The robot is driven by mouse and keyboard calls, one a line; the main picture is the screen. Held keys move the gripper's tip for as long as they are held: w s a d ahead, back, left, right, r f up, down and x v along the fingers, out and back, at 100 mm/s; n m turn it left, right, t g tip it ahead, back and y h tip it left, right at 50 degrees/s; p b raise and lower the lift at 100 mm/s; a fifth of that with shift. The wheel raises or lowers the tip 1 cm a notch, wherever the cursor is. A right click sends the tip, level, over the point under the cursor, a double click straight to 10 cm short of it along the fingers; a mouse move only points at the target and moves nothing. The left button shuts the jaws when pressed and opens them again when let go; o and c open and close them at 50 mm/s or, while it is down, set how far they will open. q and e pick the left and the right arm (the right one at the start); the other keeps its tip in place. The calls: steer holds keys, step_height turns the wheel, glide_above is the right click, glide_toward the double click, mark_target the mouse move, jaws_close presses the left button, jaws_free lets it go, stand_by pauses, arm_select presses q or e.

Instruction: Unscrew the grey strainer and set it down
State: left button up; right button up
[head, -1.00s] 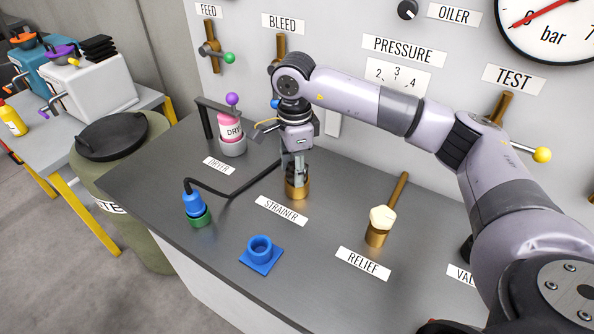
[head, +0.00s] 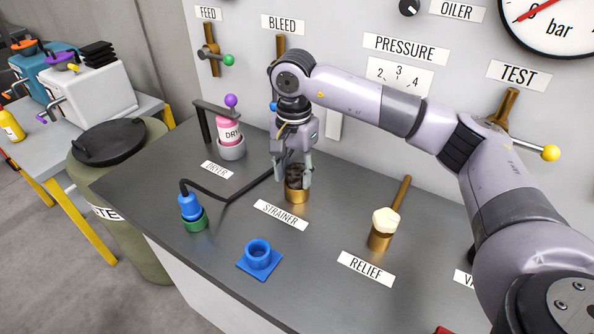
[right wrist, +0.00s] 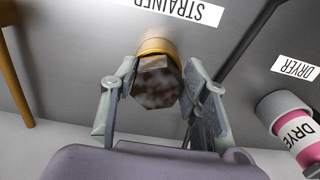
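The grey strainer (head: 295,172), a dark, rough-looking faceted piece, sits upright in a brass socket (head: 298,195) behind the STRAINER label. My right gripper (head: 293,181) points down over it, one finger on each side. In the right wrist view the strainer (right wrist: 158,88) lies between the spread fingers (right wrist: 161,74), with a gap visible on at least one side. The right gripper looks open around it. The brass socket (right wrist: 158,45) shows beyond the strainer. My left gripper is not in view.
A blue square holder with a round cup (head: 259,257) stands in front. A blue plug (head: 191,209) with a black cable is at left, the pink dryer (head: 229,130) behind. The brass relief valve (head: 383,230) stands to the right. The bench front is mostly clear.

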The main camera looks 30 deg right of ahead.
steer(key=shift+o, duration=1)
steer(key=shift+w+a, duration=0.2)
steer(key=shift+a, duration=0.05)
steer(key=shift+d, duration=0.2)
steer(key=m, duration=1)
steer(key=shift+m, duration=0.4)
steer(key=m, duration=0.4)
